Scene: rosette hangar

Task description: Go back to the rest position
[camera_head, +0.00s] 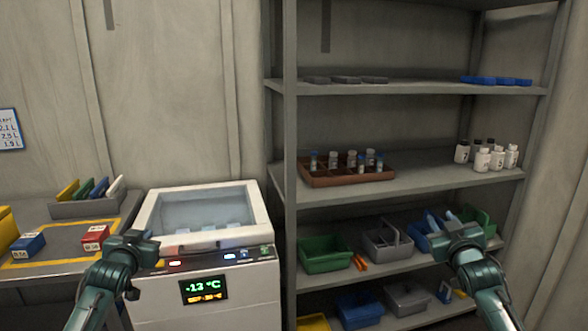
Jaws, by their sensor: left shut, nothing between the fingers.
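My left gripper (138,240) is at the lower left, in front of the left front corner of the white freezer box. Its fingers are shut with nothing seen between them. My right gripper (452,232) is at the lower right, in front of the shelf with the bins. It covers part of a blue bin (424,242), and its fingers are too hard to make out against the bins to tell open from shut. I cannot tell whether it touches anything.
The freezer box (205,292) shows -13 °C. The grey rack (290,190) holds a brown vial tray (310,180), white bottles (482,160), a green bin (325,262) and other bins. A table (60,240) at left bears a red-and-white box (95,237) and a blue-and-white box (27,246).

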